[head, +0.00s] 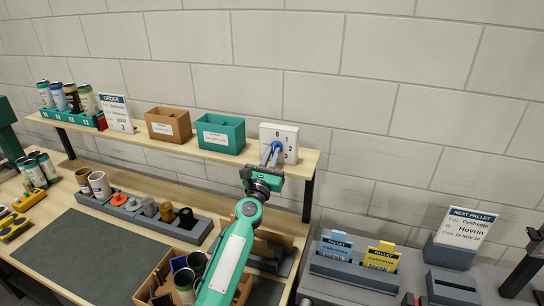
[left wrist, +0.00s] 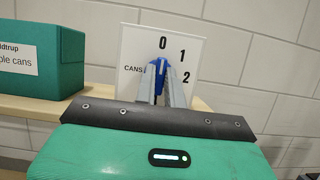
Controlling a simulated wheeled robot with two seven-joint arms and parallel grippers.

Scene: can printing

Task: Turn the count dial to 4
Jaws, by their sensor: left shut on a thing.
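The count dial is a white panel (head: 292,133) standing at the right end of the wooden shelf. In the left wrist view its face (left wrist: 133,46) reads CANS, with 0 at the top, then 1 and 2 down the right side; its lower part is hidden. Its blue knob (head: 277,146) also shows between the fingers in the left wrist view (left wrist: 161,72). My left gripper (head: 271,157) is shut on the knob, its fingers pointing at the panel. My right gripper is out of view.
A teal box (head: 220,135) and a brown box (head: 168,125) stand left of the dial on the shelf (head: 140,133). An order card (head: 115,113) and several cans stand farther left. Below are a grey holder (head: 150,219) and a dark mat (head: 80,250).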

